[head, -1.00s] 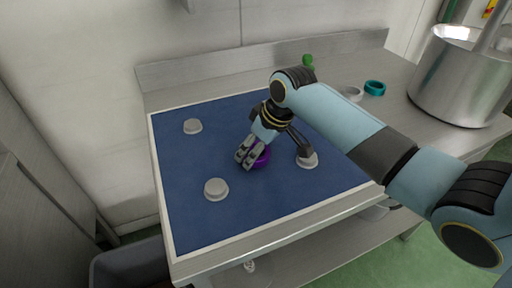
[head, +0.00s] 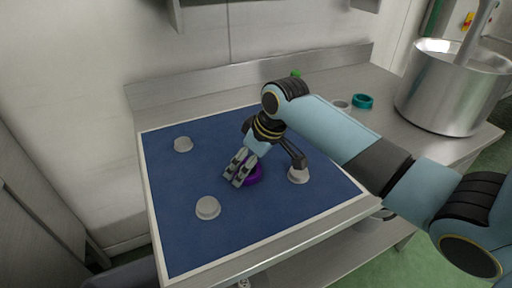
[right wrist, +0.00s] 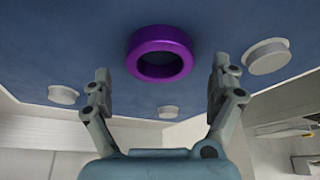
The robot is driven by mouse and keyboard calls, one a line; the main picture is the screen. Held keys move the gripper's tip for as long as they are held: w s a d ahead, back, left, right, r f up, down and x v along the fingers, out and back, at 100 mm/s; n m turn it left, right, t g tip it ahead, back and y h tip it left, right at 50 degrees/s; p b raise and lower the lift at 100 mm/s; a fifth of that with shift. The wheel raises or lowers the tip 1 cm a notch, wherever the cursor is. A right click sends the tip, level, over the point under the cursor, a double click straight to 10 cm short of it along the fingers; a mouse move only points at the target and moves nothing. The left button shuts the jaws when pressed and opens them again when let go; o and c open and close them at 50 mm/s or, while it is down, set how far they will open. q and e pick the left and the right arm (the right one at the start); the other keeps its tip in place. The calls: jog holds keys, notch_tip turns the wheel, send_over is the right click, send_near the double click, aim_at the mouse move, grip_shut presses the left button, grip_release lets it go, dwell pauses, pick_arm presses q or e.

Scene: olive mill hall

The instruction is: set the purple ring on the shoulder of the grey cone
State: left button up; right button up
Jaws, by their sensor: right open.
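The purple ring (head: 254,177) lies on the blue mat, partly hidden behind my right gripper (head: 238,171) in the head view. In the right wrist view the ring (right wrist: 158,35) is ahead of my open right fingers (right wrist: 160,95), centred between their lines, with nothing held. Three short, pale grey cone-like pieces stand on the mat: one at the back left (head: 183,144), one in front (head: 207,207), and one to the right (head: 298,175), close to my arm. They look alike, so I cannot tell which is the grey cone. My left gripper is not in view.
The blue mat (head: 170,185) covers the near part of a steel table. A teal ring (head: 363,101), a grey ring (head: 341,104) and a small green object (head: 296,74) are behind my arm. A large steel pot (head: 450,95) stands at the right. The mat's left side is mostly free.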

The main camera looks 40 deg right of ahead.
jog(key=shift+o, duration=0.5)
jog(key=v, duration=1)
jog(key=shift+p, duration=0.3)
jog(key=shift+d+r+m, duration=0.1)
jog(key=shift+d+m, duration=0.05)
jog(key=shift+m, duration=0.15)
jog(key=m+h+p, duration=0.3)
jog(key=m+p, duration=0.2)
jog(key=m, duration=0.3)
send_over(248, 178)
notch_tip(248, 178, down, 6)
jog(key=shift+f, duration=0.25)
jog(key=x, duration=0.3)
jog(key=d+x, duration=0.1)
jog(key=shift+w+f+p, duration=0.15)
jog(key=shift+w+p, duration=0.2)
jog(key=shift+w, duration=0.1)
jog(key=shift+w+f, duration=0.2)
jog(key=shift+f, duration=0.2)
